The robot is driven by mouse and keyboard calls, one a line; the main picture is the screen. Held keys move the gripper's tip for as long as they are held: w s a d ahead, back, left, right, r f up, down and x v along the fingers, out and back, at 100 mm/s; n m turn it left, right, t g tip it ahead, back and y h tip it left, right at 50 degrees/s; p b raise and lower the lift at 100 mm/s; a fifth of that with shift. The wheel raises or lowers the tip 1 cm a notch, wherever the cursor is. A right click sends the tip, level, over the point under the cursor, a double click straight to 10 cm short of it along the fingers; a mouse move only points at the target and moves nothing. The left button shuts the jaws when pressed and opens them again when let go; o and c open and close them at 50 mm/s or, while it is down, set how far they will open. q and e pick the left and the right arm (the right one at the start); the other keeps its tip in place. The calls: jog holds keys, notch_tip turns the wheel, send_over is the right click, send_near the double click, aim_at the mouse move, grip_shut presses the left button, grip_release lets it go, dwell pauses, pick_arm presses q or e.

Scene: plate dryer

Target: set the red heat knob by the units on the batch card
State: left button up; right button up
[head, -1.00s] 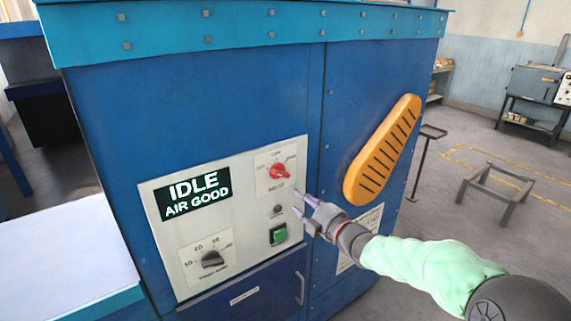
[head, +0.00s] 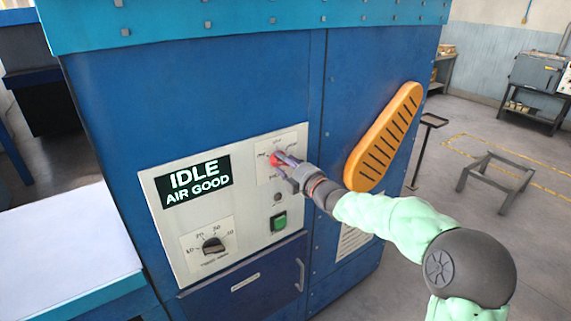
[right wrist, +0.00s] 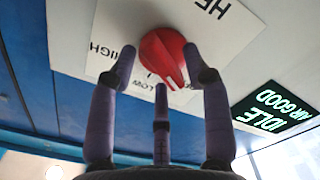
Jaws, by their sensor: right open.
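The red heat knob (head: 276,158) is on the pale control panel (head: 165,240) of the blue dryer. My right gripper (head: 284,167) is at the knob and partly covers it in the head view. In the right wrist view my right gripper (right wrist: 161,68) is open, with fingertips on either side of the knob (right wrist: 165,52) and one below; I cannot tell whether they touch it. There the knob's pointed end is past LOW, on the side away from HIGH; a finger hides the label there. No readable batch card shows. My left gripper is out of view.
The display (head: 193,187) reads IDLE, AIR GOOD. A black timer knob (head: 213,245) and a green button (head: 279,221) are lower on the panel. An orange slotted paddle shape (head: 385,137) is to the right. A white-topped surface (head: 65,255) is at left.

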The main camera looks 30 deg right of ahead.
jog(key=shift+w, duration=0.2)
grip_shut()
dwell(0.3)
jog(key=m+p, duration=0.2)
jog(key=m, duration=0.3)
jog(key=m+p, duration=0.2)
jog(key=m, duration=0.4)
jog(key=shift+d+f, duration=0.1)
jog(key=shift+f, duration=0.1)
jog(key=shift+m, duration=0.5)
